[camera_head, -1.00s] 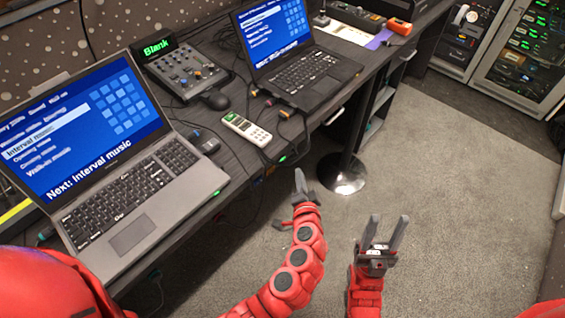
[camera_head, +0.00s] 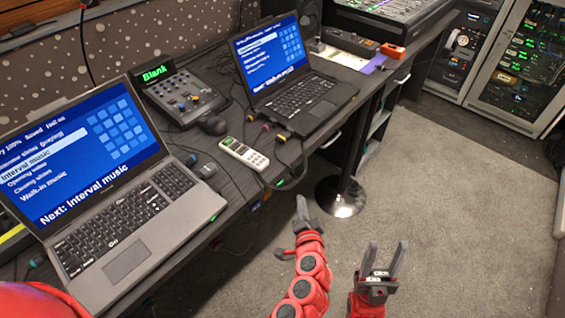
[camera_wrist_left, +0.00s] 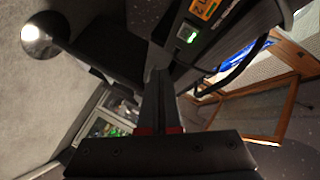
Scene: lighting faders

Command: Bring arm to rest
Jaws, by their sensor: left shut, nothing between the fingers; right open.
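My left gripper (camera_head: 303,209) is at the end of the red arm in the head view, in front of the desk's front edge and above the carpet. Its fingers are together with nothing between them. It also shows in the left wrist view (camera_wrist_left: 158,75), with the fingers pressed together. My right gripper (camera_head: 388,256) is to its right in the head view, over the carpet, with its two fingers spread apart and empty. Neither gripper touches the desk or anything on it.
The desk (camera_head: 232,207) holds a near laptop (camera_head: 120,215), a far laptop (camera_head: 300,100), a small mixer (camera_head: 185,95) and a white remote (camera_head: 243,154). A round metal stand base (camera_head: 341,197) is on the floor beyond my left gripper. The carpet (camera_head: 450,200) to the right is clear.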

